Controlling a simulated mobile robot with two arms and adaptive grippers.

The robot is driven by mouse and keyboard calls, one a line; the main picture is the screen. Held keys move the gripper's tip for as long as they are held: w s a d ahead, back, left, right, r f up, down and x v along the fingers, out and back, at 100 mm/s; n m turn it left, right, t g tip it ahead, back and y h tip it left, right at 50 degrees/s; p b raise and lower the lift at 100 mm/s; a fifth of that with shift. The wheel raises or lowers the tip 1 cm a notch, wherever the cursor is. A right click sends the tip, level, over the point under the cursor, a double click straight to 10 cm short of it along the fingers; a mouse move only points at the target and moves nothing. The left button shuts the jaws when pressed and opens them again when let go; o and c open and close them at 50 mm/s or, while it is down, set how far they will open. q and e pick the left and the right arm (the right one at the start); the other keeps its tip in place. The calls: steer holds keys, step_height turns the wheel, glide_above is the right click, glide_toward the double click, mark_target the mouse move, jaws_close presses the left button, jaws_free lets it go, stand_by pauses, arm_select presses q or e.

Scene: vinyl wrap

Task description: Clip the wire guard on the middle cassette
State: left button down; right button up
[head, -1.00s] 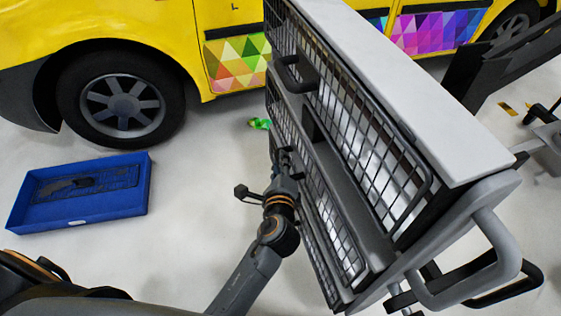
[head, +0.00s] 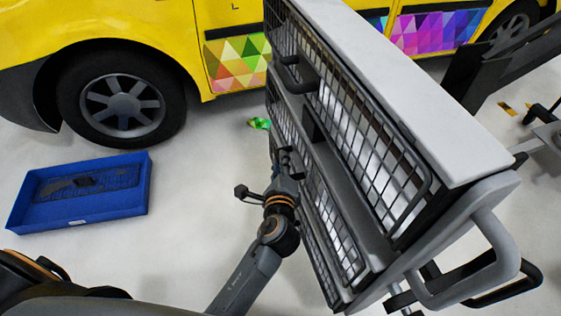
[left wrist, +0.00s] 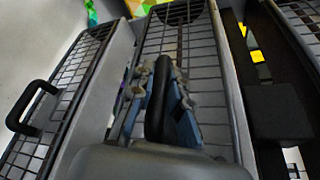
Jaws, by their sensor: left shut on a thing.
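The middle cassette's wire guard (head: 322,200) is a dark mesh panel on the side of a grey rack, below the upper wire guard (head: 365,135). My left gripper (head: 287,163) is at the far part of the middle guard. In the left wrist view, the gripper's fingers (left wrist: 160,105) are shut on the guard's black handle (left wrist: 158,95), and the mesh (left wrist: 185,45) lies close behind it. The gripper hides part of the handle, and I cannot tell whether the guard's edge is clipped. My right gripper is not in view.
The upper guard has a black handle (head: 297,75). A neighbouring guard with a free black handle (left wrist: 30,108) shows in the left wrist view. A blue tray (head: 110,203) lies on the floor at left. A yellow van (head: 120,25) stands behind.

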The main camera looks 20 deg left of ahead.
arm_select(q)
steer(key=shift+d+r, duration=0.1)
steer(key=shift+d, duration=0.05)
stand_by(1.2)
steer(key=c, duration=1.2)
jaws_free()
steer(key=shift+w, duration=0.1)
steer(key=shift+s, duration=0.5)
steer(key=v, duration=1.1)
